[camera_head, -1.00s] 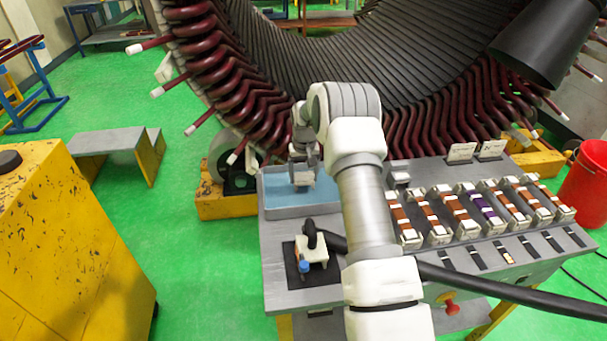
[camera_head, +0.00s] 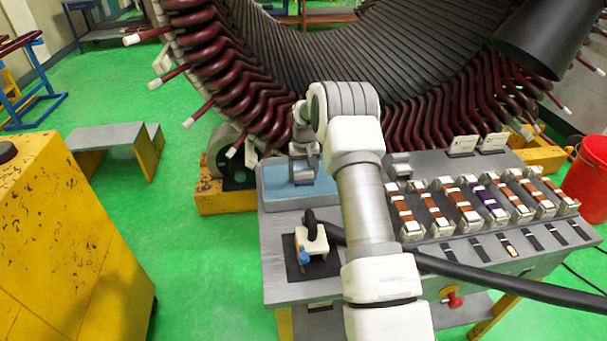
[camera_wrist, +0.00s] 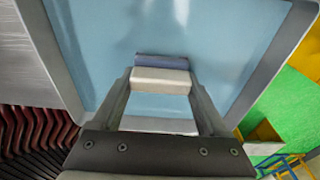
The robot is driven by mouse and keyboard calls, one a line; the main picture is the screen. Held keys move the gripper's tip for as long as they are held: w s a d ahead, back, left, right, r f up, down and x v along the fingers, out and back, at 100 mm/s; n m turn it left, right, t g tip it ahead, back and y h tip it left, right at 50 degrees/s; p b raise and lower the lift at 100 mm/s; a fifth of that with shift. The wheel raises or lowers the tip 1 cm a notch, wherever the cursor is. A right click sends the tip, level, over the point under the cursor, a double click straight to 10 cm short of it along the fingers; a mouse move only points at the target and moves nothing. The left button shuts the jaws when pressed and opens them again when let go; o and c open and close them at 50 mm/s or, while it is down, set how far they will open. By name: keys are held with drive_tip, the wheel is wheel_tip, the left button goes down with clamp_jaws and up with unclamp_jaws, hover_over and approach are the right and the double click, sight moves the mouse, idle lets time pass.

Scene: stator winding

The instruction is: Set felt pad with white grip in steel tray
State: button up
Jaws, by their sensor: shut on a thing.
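The steel tray (camera_head: 281,202) has a grey rim and a light blue floor and sits at the back left of the workbench. It fills much of the wrist view (camera_wrist: 257,100). My gripper (camera_head: 302,176) is over the tray, pointing down. In the wrist view its two fingers (camera_wrist: 160,88) are closed on a white grip (camera_wrist: 160,79). A blue-grey strip, the felt pad (camera_wrist: 166,61), shows along the grip's far edge. I cannot tell whether the pad touches the tray floor.
A white-and-blue tool (camera_head: 312,243) stands on a dark mat just in front of the tray. Several copper-wound blocks (camera_head: 462,208) line the bench at right. The large stator (camera_head: 330,60) rises close behind. A black cable crosses the bench front.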

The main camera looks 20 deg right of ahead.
sight(305, 181)
drive_tip(key=o, duration=1.4)
drive_tip(key=shift+o, duration=0.2)
drive_tip(key=shift+r, duration=0.1)
wheel_tip(305, 181, up, 17)
drive_tip(key=s, duration=0.2)
drive_tip(key=shift+a+b, duration=0.2)
drive_tip(key=shift+b, duration=0.1)
